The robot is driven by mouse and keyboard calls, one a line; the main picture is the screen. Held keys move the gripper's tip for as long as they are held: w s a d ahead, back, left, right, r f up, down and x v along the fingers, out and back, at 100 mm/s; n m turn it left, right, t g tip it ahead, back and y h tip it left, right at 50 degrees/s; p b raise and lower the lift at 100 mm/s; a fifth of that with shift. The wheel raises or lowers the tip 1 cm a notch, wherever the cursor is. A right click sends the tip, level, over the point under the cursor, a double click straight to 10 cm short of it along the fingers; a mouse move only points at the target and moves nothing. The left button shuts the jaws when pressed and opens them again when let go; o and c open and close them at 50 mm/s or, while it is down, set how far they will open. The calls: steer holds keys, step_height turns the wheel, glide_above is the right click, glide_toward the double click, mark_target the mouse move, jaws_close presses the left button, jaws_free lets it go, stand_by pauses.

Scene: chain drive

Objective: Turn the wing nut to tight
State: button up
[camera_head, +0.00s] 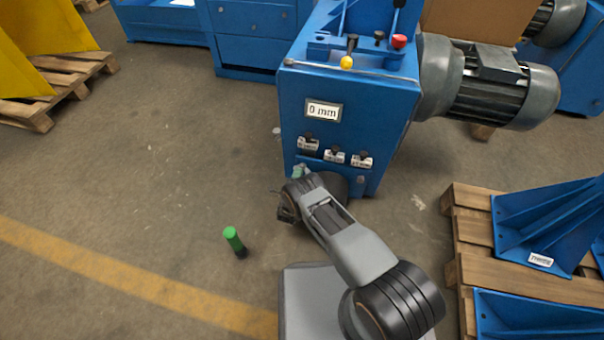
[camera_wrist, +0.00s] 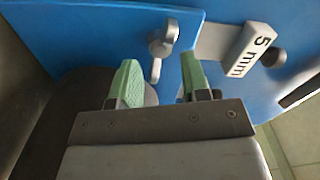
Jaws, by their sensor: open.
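The wing nut (camera_wrist: 164,44) is a small grey metal piece on the blue machine face, with one wing up to the right and the other pointing down. It shows in the wrist view and cannot be made out in the head view. My gripper (camera_wrist: 160,62) is open, with its two pale green fingertips apart and nothing held between them. The lower wing lies between the fingertips in the picture; I cannot tell whether they touch it. In the head view my gripper (camera_head: 299,172) is at the lower left of the blue machine's front (camera_head: 345,110).
A grey gauge block marked 5 mm (camera_wrist: 241,50) sits right of the wing nut. The machine has a 0 mm plate (camera_head: 323,111) and labelled pieces (camera_head: 334,156) below it. A pallet (camera_head: 470,240) with blue brackets is at right.

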steer(key=shift+b+x, duration=0.4)
steer(key=shift+x, duration=1.2)
steer(key=c, duration=0.7)
steer(key=shift+o, duration=0.2)
